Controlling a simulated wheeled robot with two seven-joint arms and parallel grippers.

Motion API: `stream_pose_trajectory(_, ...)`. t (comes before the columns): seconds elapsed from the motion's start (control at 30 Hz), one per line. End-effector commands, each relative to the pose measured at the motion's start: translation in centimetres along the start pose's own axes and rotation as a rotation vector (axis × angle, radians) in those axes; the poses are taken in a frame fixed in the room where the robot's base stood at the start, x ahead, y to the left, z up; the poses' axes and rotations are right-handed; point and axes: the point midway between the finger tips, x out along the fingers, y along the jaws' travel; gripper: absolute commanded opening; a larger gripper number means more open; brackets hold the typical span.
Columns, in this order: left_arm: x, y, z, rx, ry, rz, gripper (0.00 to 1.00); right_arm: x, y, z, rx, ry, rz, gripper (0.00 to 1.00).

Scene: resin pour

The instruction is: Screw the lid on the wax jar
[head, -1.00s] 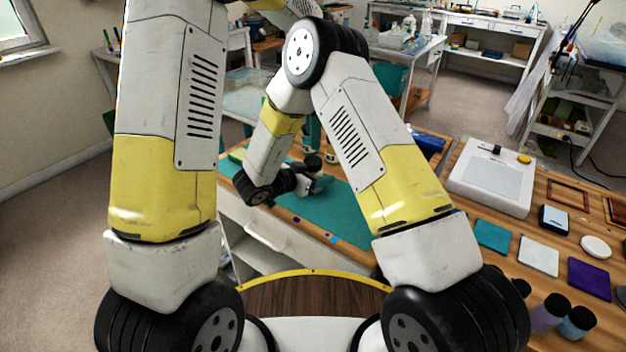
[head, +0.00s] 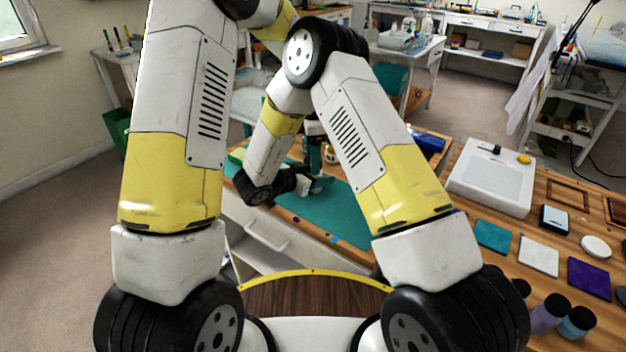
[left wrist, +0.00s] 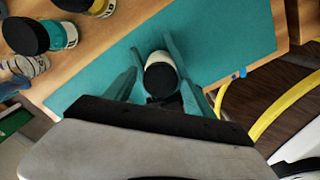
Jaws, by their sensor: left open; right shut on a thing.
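The wax jar with its black lid (left wrist: 161,80) and pale body shows in the left wrist view, between the teal fingers of my left gripper (left wrist: 160,70). Those fingers are spread open on both sides of it; I cannot tell whether they touch it. The lid sits on top of the jar; how tightly is not visible. In the head view my right gripper (head: 318,186) is low over the teal mat (head: 345,215), shut on the jar, though the grip itself is mostly hidden. My right arm covers much of my left gripper there.
In the left wrist view, a black-lidded jar with teal contents (left wrist: 28,36) and another jar (left wrist: 98,6) stand nearby. In the head view, a white device (head: 492,178), colored tiles and two dark-capped bottles (head: 550,313) are on the right bench. The mat's front is clear.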

Motion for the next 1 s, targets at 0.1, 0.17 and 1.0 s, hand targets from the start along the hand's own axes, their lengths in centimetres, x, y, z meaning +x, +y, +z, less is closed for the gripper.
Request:
stream_pose_trajectory(0.1, 0.0, 0.0, 0.0, 0.0, 0.0, 0.0, 0.44, 0.0, 0.0, 0.0, 0.0, 0.001, 0.0, 0.0)
stream_pose_trajectory(0.17, 0.0, 0.0, 0.0, 0.0, 0.0, 0.0, 0.32, 0.0, 0.0, 0.0, 0.0, 0.001, 0.0, 0.0)
stream_pose_trajectory(1.0, -3.0, 0.1, 0.1, 0.0, -0.002, 0.004, 0.67, 0.0, 0.0, 0.0, 0.0, 0.001, 0.0, 0.0)
